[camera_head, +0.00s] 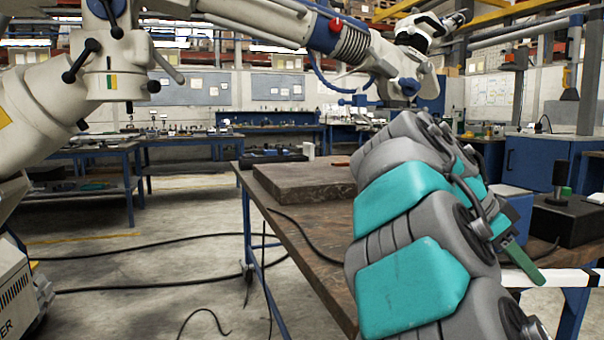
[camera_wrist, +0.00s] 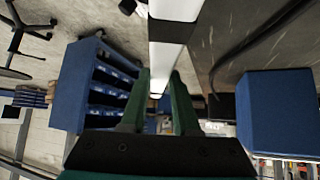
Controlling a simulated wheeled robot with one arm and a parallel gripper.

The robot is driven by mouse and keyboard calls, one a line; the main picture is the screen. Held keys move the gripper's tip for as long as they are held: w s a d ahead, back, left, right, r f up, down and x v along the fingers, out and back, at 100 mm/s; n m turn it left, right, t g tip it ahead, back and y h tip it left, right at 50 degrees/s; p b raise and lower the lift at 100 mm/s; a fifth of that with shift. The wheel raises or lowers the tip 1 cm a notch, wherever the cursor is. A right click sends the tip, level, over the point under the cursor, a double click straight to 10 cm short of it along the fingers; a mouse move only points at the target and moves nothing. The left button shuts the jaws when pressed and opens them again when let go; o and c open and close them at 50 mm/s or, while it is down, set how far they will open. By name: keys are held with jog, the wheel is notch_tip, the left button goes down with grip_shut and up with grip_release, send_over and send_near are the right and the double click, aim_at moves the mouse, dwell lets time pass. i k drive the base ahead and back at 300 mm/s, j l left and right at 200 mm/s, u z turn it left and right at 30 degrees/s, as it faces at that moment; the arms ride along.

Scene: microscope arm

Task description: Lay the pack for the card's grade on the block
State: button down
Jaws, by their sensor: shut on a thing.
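My gripper (camera_head: 523,262) is at the right of the head view, past the front of the table. In the wrist view its two green fingers (camera_wrist: 160,95) are shut on a long white bar with black bands (camera_wrist: 171,55). The bar (camera_head: 565,279) also shows in the head view, running to the right edge. I cannot tell whether this bar is the pack. A flat, dark brown slab, likely the block (camera_head: 300,184), lies on the worn table (camera_head: 305,240), left of my arm. I cannot make out a grade card.
A blue box (camera_head: 514,206) and a black box with an upright knob (camera_head: 568,218) stand right of my arm. A large beige jointed arm (camera_head: 230,20) hangs over the left and top. Cables (camera_head: 150,285) lie on the floor.

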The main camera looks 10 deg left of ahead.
aim_at(323, 169)
jog(key=j+u, duration=0.4)
jog(key=j, duration=0.2)
jog(key=i+j+u, duration=0.15)
jog(key=j+u, duration=0.25)
jog(key=j, duration=0.15)
jog(key=i+j, duration=0.35)
jog(key=i, duration=0.15)
